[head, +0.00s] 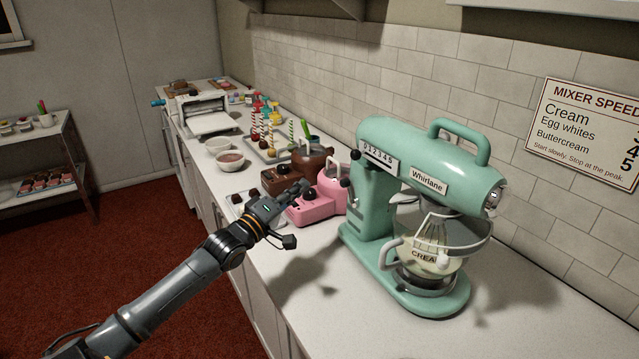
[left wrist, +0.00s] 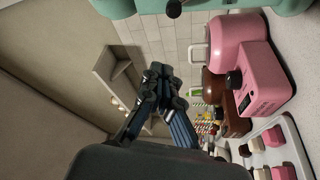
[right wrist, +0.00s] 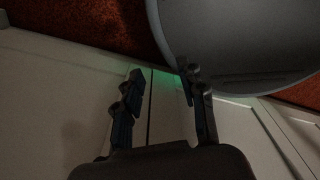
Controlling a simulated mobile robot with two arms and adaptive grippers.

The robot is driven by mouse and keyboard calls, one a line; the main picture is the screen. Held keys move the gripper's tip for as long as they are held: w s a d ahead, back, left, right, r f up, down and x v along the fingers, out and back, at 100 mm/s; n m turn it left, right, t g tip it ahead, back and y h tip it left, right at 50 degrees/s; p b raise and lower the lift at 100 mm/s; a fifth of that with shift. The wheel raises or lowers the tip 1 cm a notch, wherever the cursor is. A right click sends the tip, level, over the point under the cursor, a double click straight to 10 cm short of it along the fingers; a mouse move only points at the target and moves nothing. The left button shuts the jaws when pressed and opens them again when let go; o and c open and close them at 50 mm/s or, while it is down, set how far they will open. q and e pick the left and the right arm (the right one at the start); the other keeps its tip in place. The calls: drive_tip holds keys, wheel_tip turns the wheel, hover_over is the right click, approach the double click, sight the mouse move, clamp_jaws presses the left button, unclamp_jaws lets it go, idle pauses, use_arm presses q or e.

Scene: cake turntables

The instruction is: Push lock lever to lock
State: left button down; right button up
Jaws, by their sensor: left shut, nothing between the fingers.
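The mint green stand mixer (head: 375,205) stands on the counter with its head level over a glass bowl (head: 430,255) of cream. A small dark-knobbed lever (head: 345,182) sticks out at the mixer's left side, below the speed scale; I cannot tell its lock position. A dark knob beside the green body (left wrist: 174,8) shows at the top of the left wrist view. My left gripper (head: 303,188) is shut and empty, left of the mixer and apart from the lever. My right gripper shows only in the right wrist view (right wrist: 160,88), open and empty before pale cabinet doors.
A pink appliance (head: 315,208) and a brown one (head: 283,182) stand close behind my left gripper. Bowls (head: 230,161), bottles and cake pops fill the counter further back. The counter (head: 300,275) in front of the mixer's left side is clear. A tiled wall (head: 420,60) runs behind.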

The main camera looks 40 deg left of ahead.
use_arm(q)
drive_tip(key=w+r+p, duration=0.2)
drive_tip(key=w, duration=0.8)
drive_tip(key=d, duration=0.1)
drive_tip(key=s+d+f+p, duration=0.1)
drive_tip(key=d+f, duration=0.1)
drive_tip(key=shift+s+d+f+p, duration=0.2)
drive_tip(key=shift+s+d+p, duration=0.1)
drive_tip(key=shift+d+p, duration=0.1)
use_arm(e)
drive_tip(key=r, duration=0.1)
drive_tip(key=w+r, duration=0.2)
drive_tip(key=r, duration=0.1)
drive_tip(key=shift+a, duration=0.15)
